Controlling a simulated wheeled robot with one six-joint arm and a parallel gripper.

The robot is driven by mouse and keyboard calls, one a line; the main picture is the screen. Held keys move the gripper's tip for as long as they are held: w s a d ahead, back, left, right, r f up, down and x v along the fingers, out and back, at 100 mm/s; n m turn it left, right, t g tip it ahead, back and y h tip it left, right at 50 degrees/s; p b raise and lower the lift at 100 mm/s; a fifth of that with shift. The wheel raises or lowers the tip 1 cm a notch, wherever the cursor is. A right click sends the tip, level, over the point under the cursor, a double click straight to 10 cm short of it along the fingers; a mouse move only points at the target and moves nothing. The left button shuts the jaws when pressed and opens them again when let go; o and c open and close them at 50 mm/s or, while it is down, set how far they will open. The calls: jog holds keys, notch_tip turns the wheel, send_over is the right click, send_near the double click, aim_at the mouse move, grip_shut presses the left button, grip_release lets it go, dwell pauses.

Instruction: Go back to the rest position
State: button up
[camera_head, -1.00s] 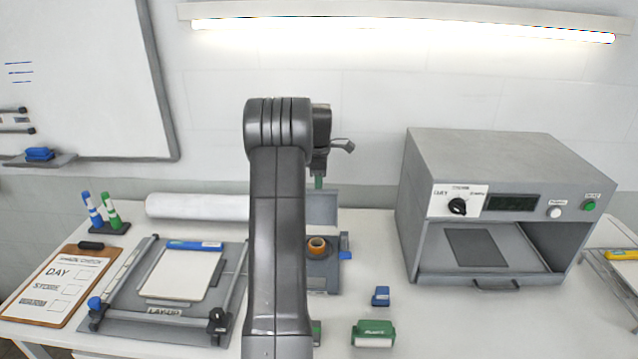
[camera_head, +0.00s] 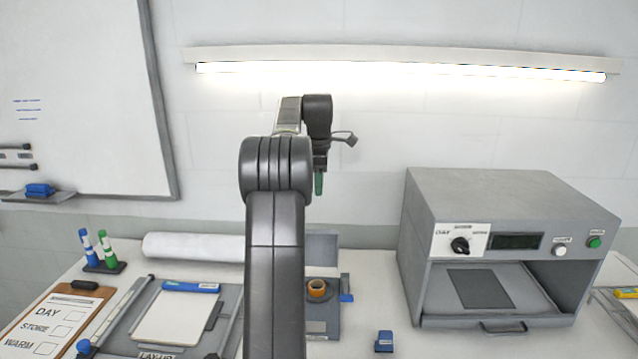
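My gripper (camera_head: 319,184) hangs at the end of my dark grey arm, above the back of the table and in front of the wall. A narrow green piece shows at its lower end. I cannot tell whether this is part of the gripper or something in it. The fingers are too small and too edge-on to show whether they are open or shut. My arm rises through the middle of the view and hides part of the table.
A grey press (camera_head: 505,245) stands on the right. A layup board (camera_head: 228,300), a clipboard (camera_head: 62,318) and a marker stand (camera_head: 104,266) are on the left. An orange roll (camera_head: 317,288) and a small blue block (camera_head: 384,341) are near the middle. A lamp (camera_head: 400,74) is on the wall.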

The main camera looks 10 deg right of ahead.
dwell(0.4)
jog(key=f, duration=0.4)
jog(key=f+p, duration=0.1)
jog(key=f, duration=0.8)
jog(key=shift+w+d+f, duration=0.15)
jog(key=shift+w+f, duration=0.15)
jog(key=shift+w, duration=0.1)
jog(key=shift+s, duration=0.15)
